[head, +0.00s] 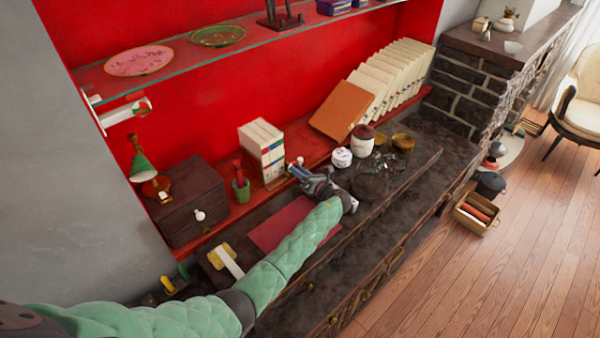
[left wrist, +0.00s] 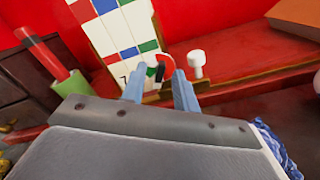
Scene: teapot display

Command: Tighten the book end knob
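The white book end knob (left wrist: 196,62) shows in the left wrist view, just beyond and to the right of the right fingertip. It also shows in the head view (head: 300,161), beside the row of white books (head: 262,145). A small red, green and white dial (left wrist: 163,68) with a dark pointer sits left of the knob, partly hidden by the right finger. My left gripper (left wrist: 158,82) points at the books with its two blue fingers apart and nothing between them. In the head view it (head: 297,172) is close to the knob; contact cannot be told. My right gripper is not in view.
A green cup (head: 241,188) with a red-handled item stands left of the books, and a dark chest (head: 185,205) further left. White and red jars (head: 362,142) stand to the right. A glass shelf (head: 210,58) runs above. A red mat (head: 280,228) lies in front.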

